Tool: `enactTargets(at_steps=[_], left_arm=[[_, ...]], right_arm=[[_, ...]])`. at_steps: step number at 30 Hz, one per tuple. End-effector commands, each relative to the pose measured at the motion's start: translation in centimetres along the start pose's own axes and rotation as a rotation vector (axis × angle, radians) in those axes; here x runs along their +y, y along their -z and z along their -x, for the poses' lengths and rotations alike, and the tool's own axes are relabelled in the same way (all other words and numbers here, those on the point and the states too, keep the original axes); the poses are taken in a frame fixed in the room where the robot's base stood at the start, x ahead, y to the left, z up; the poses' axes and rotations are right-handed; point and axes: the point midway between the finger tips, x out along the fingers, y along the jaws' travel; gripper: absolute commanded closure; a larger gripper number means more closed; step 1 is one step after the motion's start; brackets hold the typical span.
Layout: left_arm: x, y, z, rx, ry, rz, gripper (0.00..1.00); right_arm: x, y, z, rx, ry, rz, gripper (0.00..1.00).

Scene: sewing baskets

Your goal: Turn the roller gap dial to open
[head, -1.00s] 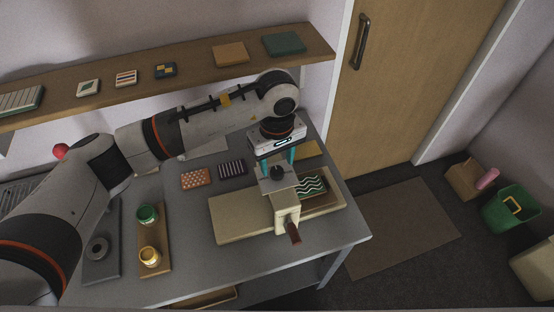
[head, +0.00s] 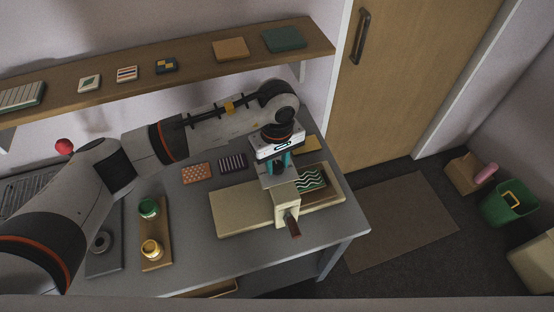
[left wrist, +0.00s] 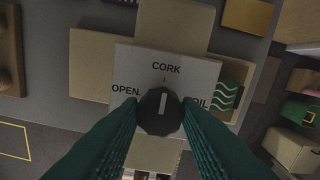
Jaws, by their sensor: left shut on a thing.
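The roller gap dial (left wrist: 160,111) is a round black knob with a white pointer line. It sits on a pale plate (left wrist: 128,62) marked CORK at the top, OPEN on the left and a partly hidden word ending in OIL on the right. The pointer line points up at CORK. My left gripper (left wrist: 160,115) is shut on the dial, with one teal finger on each side. In the head view, my left gripper (head: 276,165) is over the top of the cream press (head: 287,195), and the dial is mostly hidden there.
The press has a cream bed (head: 240,210) and a brown handle (head: 294,229) at its front. A green wavy-patterned block (head: 311,180) lies just right of it. A wooden tray (head: 156,238) with green and yellow jars stands to the left. A shelf (head: 190,76) runs behind my arm.

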Motion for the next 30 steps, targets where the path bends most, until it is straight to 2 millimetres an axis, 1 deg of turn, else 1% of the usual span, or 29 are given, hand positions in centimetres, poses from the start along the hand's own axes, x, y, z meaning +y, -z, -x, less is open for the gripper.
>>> enactTargets(at_steps=[5,11,21,30], left_arm=[[0.0,0.0,-0.1,-0.001,0.002,0.043,0.93],[0.0,-0.1,-0.4,-0.003,0.002,0.161,0.93],[0.0,-0.1,-0.5,-0.003,0.004,0.471,0.93],[0.0,-0.1,-0.4,-0.003,0.004,0.756,0.93]], right_arm=[[0.0,0.1,-1.0,0.001,0.000,0.000,0.64],[0.0,0.3,-3.1,0.001,0.000,0.001,0.64],[0.1,0.7,-7.7,0.001,0.000,0.001,0.64],[0.2,1.0,-11.4,0.000,0.000,0.001,0.64]])
